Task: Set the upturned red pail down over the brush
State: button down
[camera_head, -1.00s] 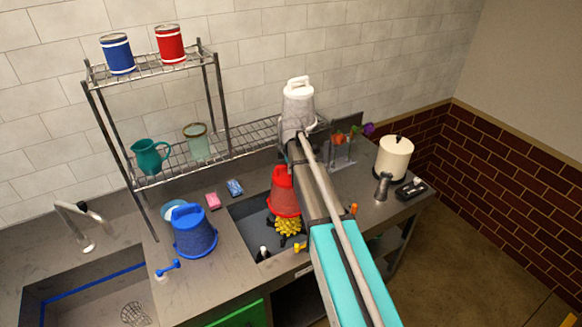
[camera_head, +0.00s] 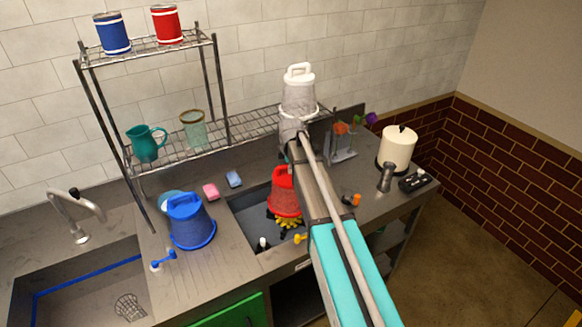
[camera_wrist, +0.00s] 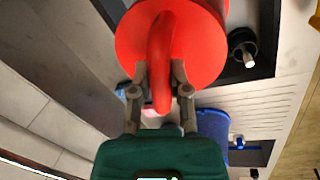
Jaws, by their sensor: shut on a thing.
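The upturned red pail (camera_head: 284,199) is over the basin at the middle of the counter. The yellow knobbly brush (camera_head: 289,223) stands below it; only its lower part shows under the pail's rim, and its top is hidden. I cannot tell whether the pail touches it. In the wrist view the pail (camera_wrist: 204,48) fills the top, with its red handle toward me. My gripper (camera_wrist: 159,92) is shut on that handle. In the head view my arm hides the gripper.
The dark basin (camera_head: 241,210) holds a small dark item with a white top (camera_head: 263,243). A blue pail (camera_head: 190,222), a pink sponge (camera_head: 211,191) and a blue sponge (camera_head: 233,179) lie to its left. A cream canister (camera_head: 396,150) stands right.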

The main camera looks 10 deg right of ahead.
jog(key=shift+f+b, duration=0.85)
jog(key=shift+f, duration=0.15)
jog(key=shift+f+b, duration=3.75)
jog(key=shift+f, duration=0.05)
dwell(1.1)
jog(key=c, duration=0.5)
grip_release()
jog(key=shift+r, duration=0.15)
dwell(0.5)
